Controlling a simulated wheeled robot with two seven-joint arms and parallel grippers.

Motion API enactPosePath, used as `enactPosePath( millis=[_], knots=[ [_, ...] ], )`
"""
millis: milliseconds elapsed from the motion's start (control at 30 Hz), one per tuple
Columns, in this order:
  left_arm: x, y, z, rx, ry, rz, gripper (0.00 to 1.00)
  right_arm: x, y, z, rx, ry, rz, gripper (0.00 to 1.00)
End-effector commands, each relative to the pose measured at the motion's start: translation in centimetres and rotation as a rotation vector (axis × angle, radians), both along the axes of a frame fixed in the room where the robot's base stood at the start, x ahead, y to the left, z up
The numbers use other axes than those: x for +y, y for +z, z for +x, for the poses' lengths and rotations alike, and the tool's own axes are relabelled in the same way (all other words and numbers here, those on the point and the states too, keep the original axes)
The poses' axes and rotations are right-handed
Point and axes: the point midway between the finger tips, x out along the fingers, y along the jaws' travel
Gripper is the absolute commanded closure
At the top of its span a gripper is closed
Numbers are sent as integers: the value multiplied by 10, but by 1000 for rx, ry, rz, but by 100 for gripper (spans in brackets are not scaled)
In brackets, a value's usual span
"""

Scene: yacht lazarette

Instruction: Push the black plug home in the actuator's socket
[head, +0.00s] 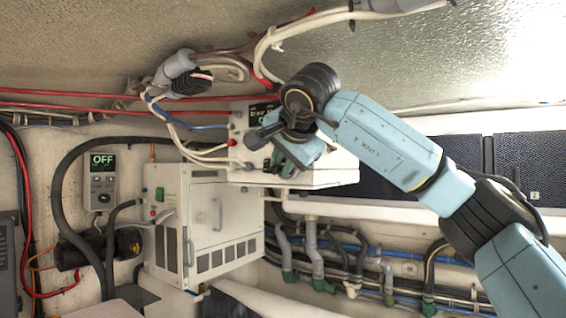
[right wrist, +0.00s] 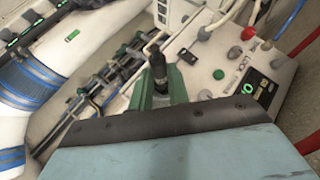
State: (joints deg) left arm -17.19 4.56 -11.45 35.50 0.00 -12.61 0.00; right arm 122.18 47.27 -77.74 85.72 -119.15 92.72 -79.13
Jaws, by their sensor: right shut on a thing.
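My right gripper (right wrist: 160,88) has green fingers shut on the black plug (right wrist: 158,70), which stands out between the fingertips in the right wrist view. In the head view the right gripper (head: 278,157) is in front of a white box (head: 335,178) and hides part of its front. The plug cannot be made out clearly there. In the right wrist view the white box (right wrist: 205,82) lies around and behind the plug. I cannot tell which fitting is the actuator's socket, nor whether the plug touches it. My left gripper is not in view.
A larger white cabinet (head: 205,205) with a handle stands below left. A grey controller (head: 100,182) reading OFF hangs on the left wall, above a black cylinder (head: 125,243). Red cables (head: 75,107) cross above. Pipes and hoses (head: 315,250) run along the lower right.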

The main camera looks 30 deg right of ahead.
Motion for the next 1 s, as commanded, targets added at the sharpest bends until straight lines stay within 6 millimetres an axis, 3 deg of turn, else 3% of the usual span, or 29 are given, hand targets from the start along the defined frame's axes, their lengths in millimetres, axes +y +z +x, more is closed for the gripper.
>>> enactPosePath(
  millis=[567,600,767,1000],
  knots=[
    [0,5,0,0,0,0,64,-6,2,2,-6,-2,-2,100],
    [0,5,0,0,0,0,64,-6,2,2,-7,-2,-3,82],
    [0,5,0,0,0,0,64,-6,2,2,-5,-2,-1,61],
    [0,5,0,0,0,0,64,-5,1,2,-3,0,-1,57]
  ],
)
